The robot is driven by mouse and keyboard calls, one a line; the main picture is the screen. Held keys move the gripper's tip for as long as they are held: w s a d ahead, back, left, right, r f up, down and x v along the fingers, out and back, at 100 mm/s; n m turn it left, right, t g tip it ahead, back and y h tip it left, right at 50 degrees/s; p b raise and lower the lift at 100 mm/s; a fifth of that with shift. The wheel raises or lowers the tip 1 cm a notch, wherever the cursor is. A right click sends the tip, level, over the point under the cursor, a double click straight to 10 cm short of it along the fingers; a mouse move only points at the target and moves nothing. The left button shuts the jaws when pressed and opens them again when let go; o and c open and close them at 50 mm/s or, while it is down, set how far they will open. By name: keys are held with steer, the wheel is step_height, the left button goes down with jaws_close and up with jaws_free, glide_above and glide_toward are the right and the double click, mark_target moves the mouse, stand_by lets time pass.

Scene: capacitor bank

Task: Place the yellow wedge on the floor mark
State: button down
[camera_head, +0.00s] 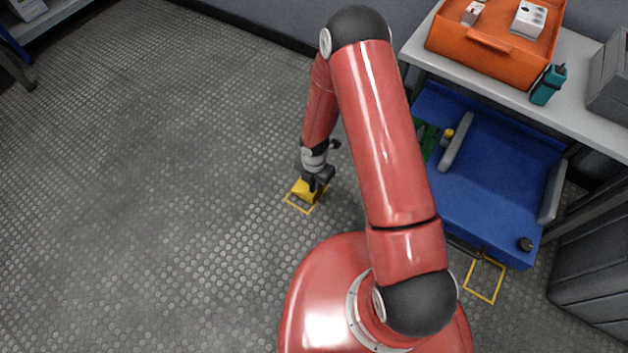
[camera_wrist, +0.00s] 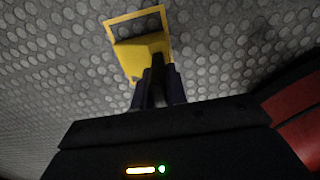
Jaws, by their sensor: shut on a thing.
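The yellow wedge (camera_head: 305,192) is at the floor mark (camera_head: 289,203), a yellow square outline on the grey studded floor. My gripper (camera_head: 316,184) is shut on the wedge from above. In the wrist view the wedge (camera_wrist: 143,55) sits between the fingertips of my gripper (camera_wrist: 158,70), and the mark (camera_wrist: 136,15) shows as a yellow outline beyond it. The wedge overlaps part of the outline in both views. I cannot tell whether the wedge touches the floor. The fingers hide part of the wedge.
A second yellow floor outline (camera_head: 484,279) lies at the right, in front of a blue cart (camera_head: 500,190). A bench (camera_head: 585,90) at the upper right holds an orange bin (camera_head: 480,58) and a teal device (camera_head: 548,85). The floor at the left is clear.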

steer(key=shift+f, duration=0.1)
steer(key=c, duration=1.4)
jaws_free()
